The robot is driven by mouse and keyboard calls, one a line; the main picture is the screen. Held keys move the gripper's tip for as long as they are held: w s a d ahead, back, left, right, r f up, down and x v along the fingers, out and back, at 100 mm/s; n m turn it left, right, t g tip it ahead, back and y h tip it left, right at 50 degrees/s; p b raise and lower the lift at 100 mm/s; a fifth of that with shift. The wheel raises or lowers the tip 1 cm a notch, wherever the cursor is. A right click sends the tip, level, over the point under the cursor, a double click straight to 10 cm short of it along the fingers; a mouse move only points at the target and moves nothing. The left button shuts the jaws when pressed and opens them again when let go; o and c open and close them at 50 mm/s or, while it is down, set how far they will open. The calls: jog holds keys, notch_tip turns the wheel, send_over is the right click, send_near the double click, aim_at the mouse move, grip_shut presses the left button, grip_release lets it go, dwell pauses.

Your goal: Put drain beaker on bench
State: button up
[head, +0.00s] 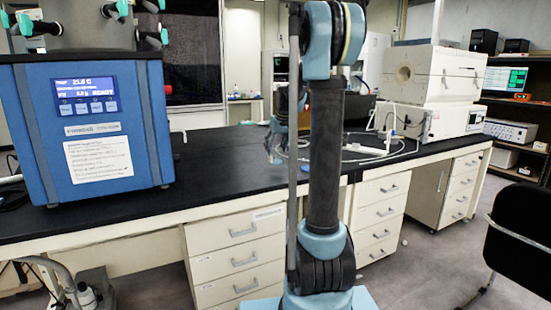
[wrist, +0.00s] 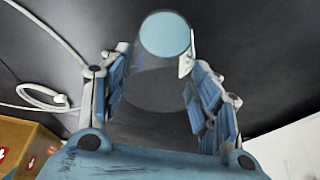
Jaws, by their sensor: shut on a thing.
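In the wrist view my gripper (wrist: 157,70) has its two blue-padded fingers closed on the sides of a clear drain beaker (wrist: 150,92). A pale blue round patch (wrist: 165,36) shows at the beaker's far end; I cannot tell whether it is liquid or the base. The black bench top (wrist: 245,45) lies behind it. In the head view my gripper (head: 274,148) is over the bench (head: 225,165), partly hidden behind my own arm, and the beaker is hard to make out. I cannot tell whether the beaker touches the bench.
A blue freeze dryer (head: 95,130) with a lit display stands at the left of the bench. White tubing (head: 375,152) lies coiled to the right, near a white furnace-like instrument (head: 435,75). The bench between dryer and arm is clear. A black chair (head: 520,235) stands at the right.

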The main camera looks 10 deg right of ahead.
aim_at(276, 154)
jog(key=shift+f, duration=2)
jog(key=o, duration=1.1)
